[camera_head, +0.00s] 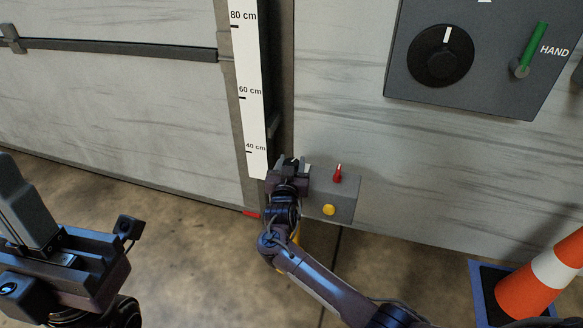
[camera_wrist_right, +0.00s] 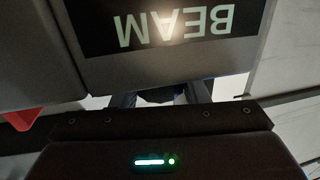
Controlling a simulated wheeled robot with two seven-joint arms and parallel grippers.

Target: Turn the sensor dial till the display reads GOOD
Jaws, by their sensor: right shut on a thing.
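My right gripper (camera_head: 288,170) is at the left end of a grey box (camera_head: 348,190) low on the wall. A black sign (camera_wrist_right: 175,25) above reads BEAM, upside down. No GOOD reading shows. My left gripper (camera_head: 28,215) is at the lower left, away from the box; its opening is unclear.
A white height scale (camera_head: 249,90) stands left of the box. A dark panel (camera_head: 480,90) with a large black knob and a green HAND lever is at upper right. An orange-white cone (camera_head: 545,275) stands at lower right. The floor at lower centre-left is clear.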

